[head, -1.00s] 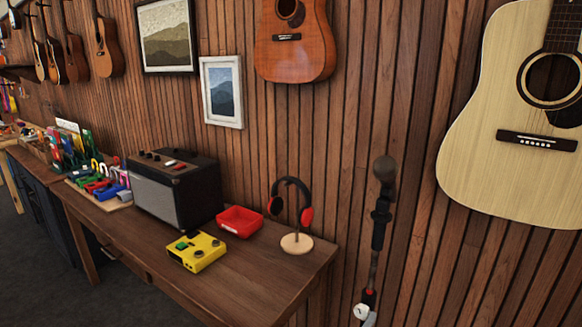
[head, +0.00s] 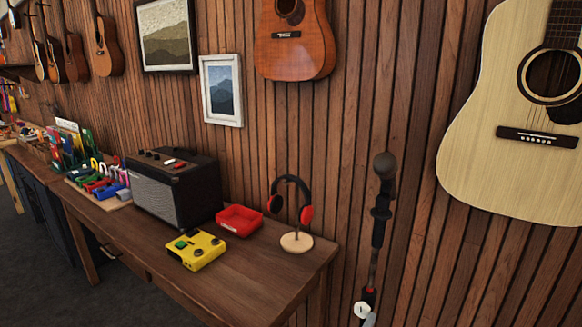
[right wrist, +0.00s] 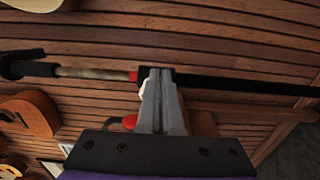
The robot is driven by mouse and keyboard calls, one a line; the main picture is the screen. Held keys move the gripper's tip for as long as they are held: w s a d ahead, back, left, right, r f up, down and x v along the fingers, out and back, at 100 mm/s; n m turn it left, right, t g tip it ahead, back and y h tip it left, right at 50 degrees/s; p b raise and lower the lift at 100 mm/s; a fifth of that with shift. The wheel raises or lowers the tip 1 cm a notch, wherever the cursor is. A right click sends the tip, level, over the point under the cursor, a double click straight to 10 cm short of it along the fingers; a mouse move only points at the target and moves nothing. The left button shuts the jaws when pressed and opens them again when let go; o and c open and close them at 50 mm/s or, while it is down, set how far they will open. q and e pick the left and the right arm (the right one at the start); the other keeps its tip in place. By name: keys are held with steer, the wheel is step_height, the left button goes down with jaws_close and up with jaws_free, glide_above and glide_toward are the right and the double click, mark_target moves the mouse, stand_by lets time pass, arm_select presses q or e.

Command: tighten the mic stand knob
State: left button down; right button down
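The mic stand (head: 377,236) stands upright by the slatted wall, with a dark microphone (head: 384,166) on top. A round white knob (head: 361,309) with a dark mark sits on its side, below a small red band. My right gripper (head: 371,319) shows only in part at the bottom edge, just below and right of the knob. In the right wrist view, the fingers of my right gripper (right wrist: 161,71) are close together against the stand's black collar. A white piece of the knob (right wrist: 143,87) shows beside the left finger. I see nothing between the fingers. My left gripper is out of view.
A wooden table (head: 270,271) left of the stand holds a red and black headset on a holder (head: 297,242), a red tray (head: 240,231), a yellow pedal (head: 196,250) and an amplifier (head: 165,200). A pale guitar (head: 480,160) hangs at right.

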steer(key=shift+s+d, duration=0.1)
steer(key=shift+s, duration=0.05)
steer(key=shift+v, duration=2.95)
steer(key=shift+d, duration=0.1)
steer(key=s+d+f+m+g+y, duration=0.2)
steer(key=s+d+f+m+g, duration=0.3)
steer(key=s+d+g, duration=0.4)
steer(key=s+a+f+m+g+y, duration=0.1)
steer(key=s+a+f+m+y, duration=0.2)
steer(key=s, duration=0.5)
steer(key=s+a+f+m+y, duration=0.1)
steer(key=s+a+m+y, duration=0.3)
steer(key=s, duration=0.4)
step_height(320, 180, up, 13)
steer(key=w+y+p, duration=0.1)
steer(key=w+p, duration=0.1)
steer(key=p, duration=1)
steer(key=shift+w+n, duration=0.3)
steer(key=shift+n, duration=0.1)
